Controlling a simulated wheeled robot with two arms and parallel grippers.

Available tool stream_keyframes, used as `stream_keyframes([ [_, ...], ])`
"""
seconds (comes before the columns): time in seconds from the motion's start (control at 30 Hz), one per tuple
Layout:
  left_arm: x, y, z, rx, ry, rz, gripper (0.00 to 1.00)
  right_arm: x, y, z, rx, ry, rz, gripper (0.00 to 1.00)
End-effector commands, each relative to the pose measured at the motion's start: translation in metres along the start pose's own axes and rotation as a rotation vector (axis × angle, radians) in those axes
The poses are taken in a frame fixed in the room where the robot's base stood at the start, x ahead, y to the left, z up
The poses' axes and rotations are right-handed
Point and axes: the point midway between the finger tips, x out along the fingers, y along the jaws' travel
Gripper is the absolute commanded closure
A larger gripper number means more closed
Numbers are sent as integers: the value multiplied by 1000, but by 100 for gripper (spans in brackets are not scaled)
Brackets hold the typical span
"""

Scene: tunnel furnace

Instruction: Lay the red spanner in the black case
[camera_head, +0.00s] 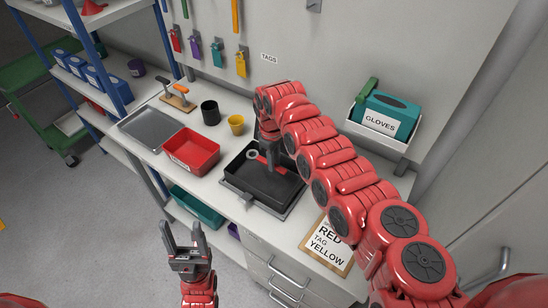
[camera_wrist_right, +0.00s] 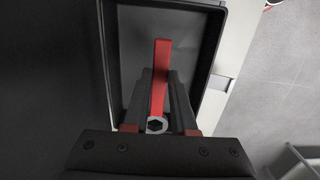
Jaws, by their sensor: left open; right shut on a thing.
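The black case (camera_head: 262,192) is an open, shallow box on the workbench; it also fills the middle of the right wrist view (camera_wrist_right: 208,70). My right gripper (camera_head: 270,160) points down over the case and is shut on the red spanner (camera_head: 261,159). In the right wrist view the spanner's red handle (camera_wrist_right: 161,75) runs between the fingers, with its grey ring end near the gripper body. The spanner is within the case's outline; whether it touches the floor is unclear. My left gripper (camera_head: 182,230) is open and empty, in front of the bench.
On the bench, left of the case, are a red bin (camera_head: 192,151), a grey tray (camera_head: 152,126), a black cup (camera_head: 210,113) and a yellow cup (camera_head: 236,124). A labelled clipboard (camera_head: 328,242) lies to its right.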

Motion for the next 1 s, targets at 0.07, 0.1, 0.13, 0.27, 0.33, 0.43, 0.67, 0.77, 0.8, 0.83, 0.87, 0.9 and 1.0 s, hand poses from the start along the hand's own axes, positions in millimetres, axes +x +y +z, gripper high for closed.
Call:
stream_keyframes([
  [0.07, -6, 0, 1, 0, 0, 0, 40, 10, 0, 0, 0, 0, 0, 100],
  [0.1, -8, 0, 1, 0, 0, 0, 40, 13, 0, 0, 1, 0, 0, 100],
  [0.13, -10, 0, 2, 0, 0, 0, 40, 16, 0, 0, 1, 0, 0, 100],
  [0.27, -20, 1, 3, 0, 0, 0, 40, 29, 0, -1, 1, 0, 0, 100],
  [0.33, -25, 1, 4, 0, 0, 0, 40, 35, 0, -1, 1, 0, 0, 100],
  [0.43, -32, 2, 5, 0, 0, 0, 40, 43, 0, -2, 0, 0, 0, 100],
  [0.67, -49, 2, 8, 0, 0, 0, 40, 63, 0, -3, 0, 0, 1, 100],
  [0.77, -56, 3, 10, 0, 0, 0, 40, 72, 0, -4, 0, 0, 1, 100],
  [0.8, -59, 3, 10, 0, 0, 0, 40, 76, 0, -4, 0, 1, 1, 100],
  [0.83, -61, 3, 10, 0, 0, 0, 40, 78, 0, -4, 0, 1, 1, 100],
  [0.87, -63, 3, 11, 0, 0, 0, 40, 80, 0, -4, 0, 1, 1, 100],
  [0.9, -65, 3, 11, 0, 0, 0, 40, 83, 1, -4, 0, 1, 1, 100],
  [1.0, -69, 3, 12, 0, 0, 0, 40, 87, 1, -4, 1, 1, 1, 100],
])
